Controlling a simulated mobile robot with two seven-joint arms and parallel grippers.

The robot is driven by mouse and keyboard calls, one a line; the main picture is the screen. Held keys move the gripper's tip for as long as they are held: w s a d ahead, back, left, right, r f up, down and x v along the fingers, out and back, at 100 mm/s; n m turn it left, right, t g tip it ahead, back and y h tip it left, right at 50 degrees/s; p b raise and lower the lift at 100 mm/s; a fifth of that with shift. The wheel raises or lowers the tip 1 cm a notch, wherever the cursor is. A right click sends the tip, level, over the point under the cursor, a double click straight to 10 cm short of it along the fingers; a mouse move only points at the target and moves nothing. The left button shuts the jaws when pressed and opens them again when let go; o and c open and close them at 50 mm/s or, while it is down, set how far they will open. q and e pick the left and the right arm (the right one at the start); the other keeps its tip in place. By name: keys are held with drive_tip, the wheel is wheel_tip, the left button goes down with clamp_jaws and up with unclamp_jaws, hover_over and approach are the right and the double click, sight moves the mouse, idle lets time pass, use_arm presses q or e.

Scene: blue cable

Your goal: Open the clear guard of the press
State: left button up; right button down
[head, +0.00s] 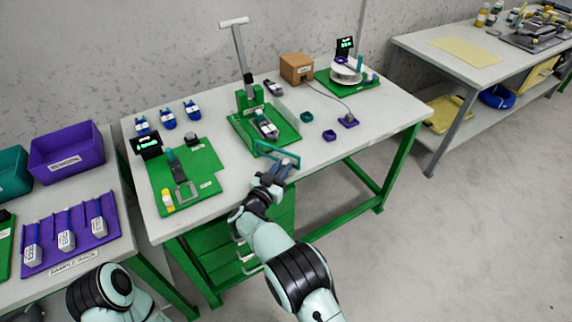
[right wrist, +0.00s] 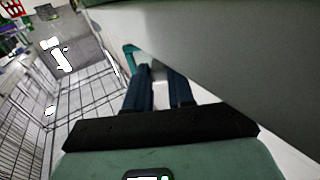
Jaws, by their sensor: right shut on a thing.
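The press stands on the table in the head view, with a green base (head: 240,135), a green post (head: 249,98) and a tall grey lever (head: 239,48) with a white crossbar. Its clear guard (head: 277,153) has a teal frame and sticks out at the front of the base, toward me. My right gripper (head: 284,166) is at the guard's front edge and shut on it. In the right wrist view, the two dark fingers (right wrist: 160,78) show with a teal piece of the frame (right wrist: 130,52) beside the left finger; the contact itself is hidden. My left gripper is out of view.
A grey and white device (head: 267,128) sits on the press base. A cardboard box (head: 297,68) and a spool station (head: 346,72) are behind right.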

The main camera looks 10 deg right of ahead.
drive_tip(key=shift+s+a+m+g+h, duration=0.45)
drive_tip(key=shift+a+m+g+h, duration=0.25)
drive_tip(key=shift+a+h, duration=0.1)
drive_tip(key=c, duration=1)
unclamp_jaws()
drive_tip(key=shift+o, duration=0.2)
drive_tip(key=shift+s, duration=0.1)
drive_tip(key=v, duration=1.3)
drive_tip(key=shift+a, duration=0.15)
